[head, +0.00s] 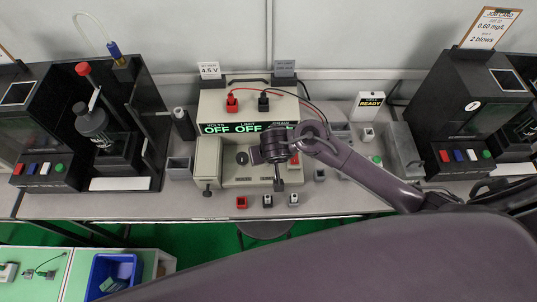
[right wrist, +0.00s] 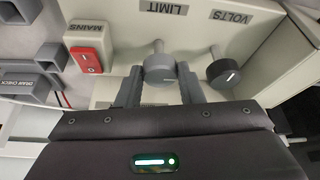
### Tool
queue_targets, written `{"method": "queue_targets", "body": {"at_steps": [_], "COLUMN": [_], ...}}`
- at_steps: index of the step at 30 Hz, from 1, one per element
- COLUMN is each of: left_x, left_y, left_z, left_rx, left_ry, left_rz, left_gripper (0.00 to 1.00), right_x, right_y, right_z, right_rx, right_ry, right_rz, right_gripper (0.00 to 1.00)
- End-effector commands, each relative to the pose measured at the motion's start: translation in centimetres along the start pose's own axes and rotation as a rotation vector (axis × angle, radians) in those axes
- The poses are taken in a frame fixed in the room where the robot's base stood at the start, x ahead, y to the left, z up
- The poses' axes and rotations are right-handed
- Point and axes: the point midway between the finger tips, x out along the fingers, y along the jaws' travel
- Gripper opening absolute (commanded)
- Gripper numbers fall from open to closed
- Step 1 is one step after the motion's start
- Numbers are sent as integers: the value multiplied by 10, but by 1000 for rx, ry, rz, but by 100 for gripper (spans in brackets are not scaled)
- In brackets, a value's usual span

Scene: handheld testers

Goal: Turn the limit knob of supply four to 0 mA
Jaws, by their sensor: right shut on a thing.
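The power supply (head: 215,103) stands mid-bench under a 4.5 V card (head: 209,70). Its display reads OFF under VOLTS and LIMIT; the third readout is partly covered by my arm. In the right wrist view the grey limit knob (right wrist: 160,68) sits below the LIMIT label (right wrist: 167,9). My right gripper (right wrist: 160,88) has one finger on each side of this knob and is shut on it. It also shows in the head view (head: 276,176), over the supply's front panel. The knob's pointer is hard to read. My left gripper is out of view.
The dark volts knob (right wrist: 223,73) is close beside the right finger in the wrist view. The red mains switch (right wrist: 86,60) is on the other side. Red and black leads (head: 295,92) arch over the supply. Dark cabinets (head: 440,110) flank it.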

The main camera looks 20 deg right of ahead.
Motion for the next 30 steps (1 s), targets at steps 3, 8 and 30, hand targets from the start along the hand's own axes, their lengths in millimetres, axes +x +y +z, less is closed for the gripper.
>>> {"method": "queue_targets", "body": {"at_steps": [3, 8, 30], "left_x": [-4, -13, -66], "left_y": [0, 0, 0], "left_z": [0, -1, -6], "left_rx": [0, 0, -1], "left_ry": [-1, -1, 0], "left_rz": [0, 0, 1], "left_gripper": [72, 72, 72], "right_x": [-2, -3, -2], "right_y": [1, 2, 8], "right_z": [0, -1, -5], "right_rx": [-27, -100, -724], "right_ry": [0, -1, 0], "right_rz": [-10, -40, -298], "right_gripper": [11, 11, 11]}}
